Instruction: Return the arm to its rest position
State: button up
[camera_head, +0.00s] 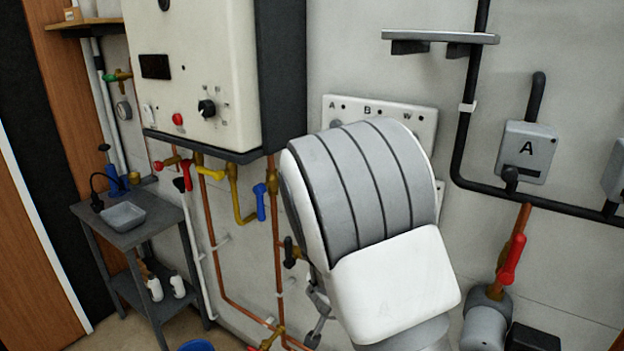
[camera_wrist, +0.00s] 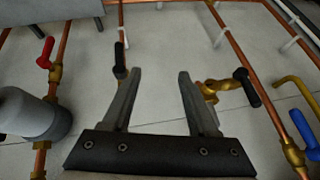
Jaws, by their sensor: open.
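In the wrist view my gripper (camera_wrist: 159,78) is open, its two grey fingers apart with nothing between them. Behind the gap is a bare pale wall. A black-handled valve (camera_wrist: 120,60) shows just beyond the left fingertip. A brass valve with a black handle (camera_wrist: 225,86) is close to the right finger; I cannot tell whether they touch. In the head view my white and grey arm fills the middle right, in front of the wall. It hides most of the gripper there.
The white boiler (camera_head: 195,70) hangs at upper left, with copper pipes and coloured valves below. A grey side table (camera_head: 110,232) with a tray (camera_head: 124,216) stands left. A wall shelf (camera_head: 440,38), box A (camera_head: 526,152) and a red-handled valve (camera_head: 512,258) are at right.

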jog(key=s+a+r+n+y, duration=0.1)
jog(key=s+r+n+y, duration=0.15)
jog(key=s+r, duration=0.45)
jog(key=s+a+r+n+y, duration=0.1)
jog(key=s+r+n+y, duration=0.15)
jog(key=r, duration=0.75)
jog(key=s+d+r+n+h, duration=0.1)
jog(key=s+d+r, duration=0.1)
jog(key=s+d, duration=0.3)
jog(key=s+d+r+n+h+b, duration=0.1)
jog(key=s+d, duration=0.4)
jog(key=s, duration=0.6)
notch_tip(320, 180, up, 3)
jog(key=shift+f+n+g+h, duration=0.15)
jog(key=shift+n+g+h, duration=0.2)
jog(key=shift+h, duration=0.35)
